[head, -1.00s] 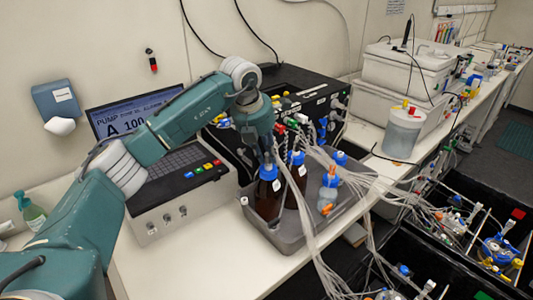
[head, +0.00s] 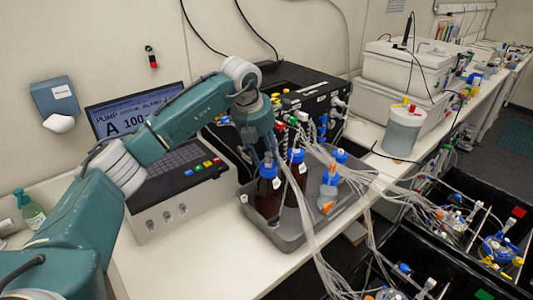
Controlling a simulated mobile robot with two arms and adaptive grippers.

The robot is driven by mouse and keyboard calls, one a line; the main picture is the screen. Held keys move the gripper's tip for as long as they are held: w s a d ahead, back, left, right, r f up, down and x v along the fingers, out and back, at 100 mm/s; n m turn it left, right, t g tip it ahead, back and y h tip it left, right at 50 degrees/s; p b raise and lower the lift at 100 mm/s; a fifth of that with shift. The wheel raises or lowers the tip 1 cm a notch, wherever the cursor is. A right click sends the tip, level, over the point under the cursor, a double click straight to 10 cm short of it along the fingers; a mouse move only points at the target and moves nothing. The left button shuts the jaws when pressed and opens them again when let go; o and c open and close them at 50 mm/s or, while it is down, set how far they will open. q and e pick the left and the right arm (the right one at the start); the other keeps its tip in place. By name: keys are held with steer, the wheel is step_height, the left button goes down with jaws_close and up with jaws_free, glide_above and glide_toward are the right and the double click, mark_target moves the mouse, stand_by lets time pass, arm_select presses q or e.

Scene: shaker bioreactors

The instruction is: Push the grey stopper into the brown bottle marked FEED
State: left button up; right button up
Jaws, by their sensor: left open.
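Two brown bottles with blue caps stand upright in a grey tray on the bench: a front left one (head: 268,201) and one just right of it (head: 297,186). Any FEED marking is too small to read, so I cannot tell which bottle bears it. My left gripper (head: 267,158) is open, pointing down at the blue cap of the front left bottle. I cannot tell whether its fingers touch the cap. The grey stopper cannot be made out. My right gripper is not in view.
Clear tubing bundles (head: 312,222) run over the tray's right side, close to the bottles. A clear blue-capped bottle (head: 328,190) stands in the tray (head: 288,243). A pump console (head: 182,205) is to the left, a black unit (head: 290,80) behind.

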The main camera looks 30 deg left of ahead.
arm_select(q)
steer(key=shift+r, duration=0.25)
steer(key=v, duration=1.1)
steer(key=shift+r, duration=0.25)
steer(key=shift+s+a, duration=0.1)
steer(key=shift+s, duration=0.05)
